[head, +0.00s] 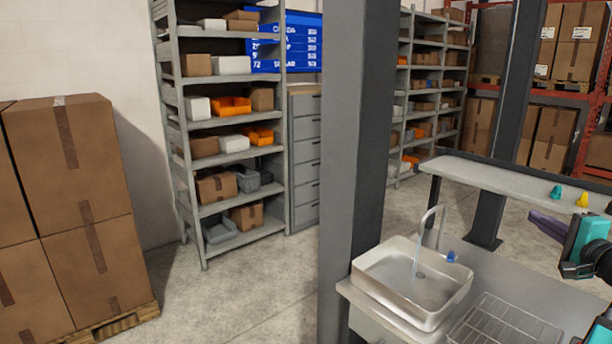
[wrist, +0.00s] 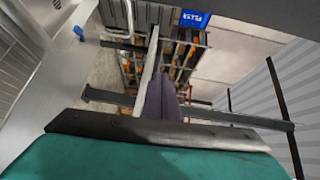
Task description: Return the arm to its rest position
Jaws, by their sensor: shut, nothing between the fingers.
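My gripper (head: 536,217) is at the right edge of the head view, with teal housing and dark purple fingers. The fingers point left, in the space between the raised grey shelf and the counter. In the wrist view my gripper (wrist: 165,80) shows its purple fingers together, with nothing between them. The teal housing fills the bottom of that view. Most of my arm is outside the head view, so its full pose cannot be told.
A metal sink (head: 372,277) with water running from its faucet (head: 431,222) and a wire rack (head: 505,325) are on the counter. Teal and yellow pieces (head: 556,192) (head: 582,199) sit on the raised shelf (head: 490,175). A grey post (head: 350,170) stands left of the sink.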

